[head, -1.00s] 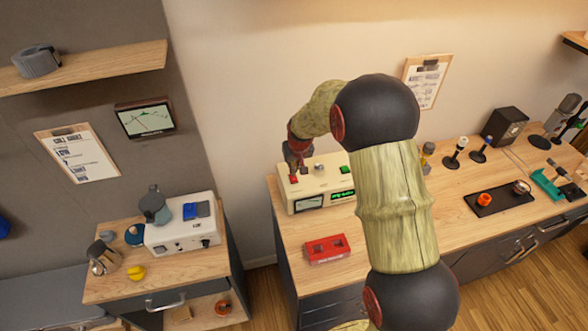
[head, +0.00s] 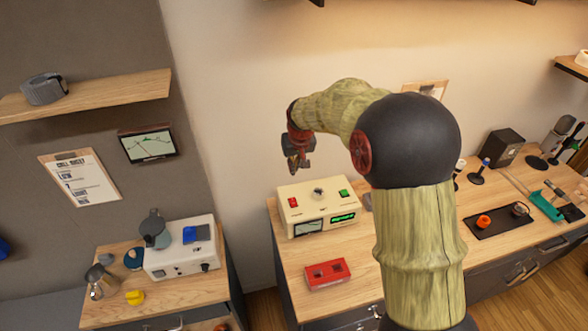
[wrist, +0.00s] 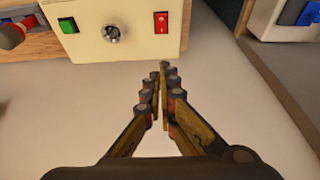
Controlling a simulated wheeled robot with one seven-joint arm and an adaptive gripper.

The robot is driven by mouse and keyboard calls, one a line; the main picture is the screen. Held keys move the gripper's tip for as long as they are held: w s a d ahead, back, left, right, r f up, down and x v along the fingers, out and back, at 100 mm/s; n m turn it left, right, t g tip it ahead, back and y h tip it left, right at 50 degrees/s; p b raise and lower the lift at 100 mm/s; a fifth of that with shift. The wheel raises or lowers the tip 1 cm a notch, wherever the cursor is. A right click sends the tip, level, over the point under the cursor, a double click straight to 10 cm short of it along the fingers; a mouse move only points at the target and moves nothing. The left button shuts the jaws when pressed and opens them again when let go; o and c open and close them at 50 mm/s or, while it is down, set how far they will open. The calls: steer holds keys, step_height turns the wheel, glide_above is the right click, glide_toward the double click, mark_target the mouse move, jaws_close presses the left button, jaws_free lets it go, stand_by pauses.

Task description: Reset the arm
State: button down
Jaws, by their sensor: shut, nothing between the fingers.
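My gripper (head: 294,164) hangs in the air above the cream amp box (head: 290,212), with nothing in it. In the wrist view my gripper (wrist: 162,72) has its fingers together at the tips and the cream box (wrist: 90,45) lies beyond them at the top. The box has a red switch (head: 293,202), a knob (head: 318,193), a green button (head: 343,193) and a lit green display (head: 343,218). My arm is bent, with its elbow raised, and hides part of the bench and wall.
A red box (head: 327,274) lies on the wooden bench in front of the amp. A white machine (head: 180,262) stands on the left cabinet. A black tray (head: 500,222) and a black speaker (head: 503,149) are at the right. A shelf (head: 120,92) juts out at upper left.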

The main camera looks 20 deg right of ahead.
stand_by(0.3)
steer(key=s+r+t+b, duration=0.1)
steer(key=s+b, duration=1.1)
steer(key=s, duration=2.8)
steer(key=shift+a+r+t, duration=0.3)
steer(key=shift+r+t, duration=0.1)
steer(key=shift+r, duration=0.1)
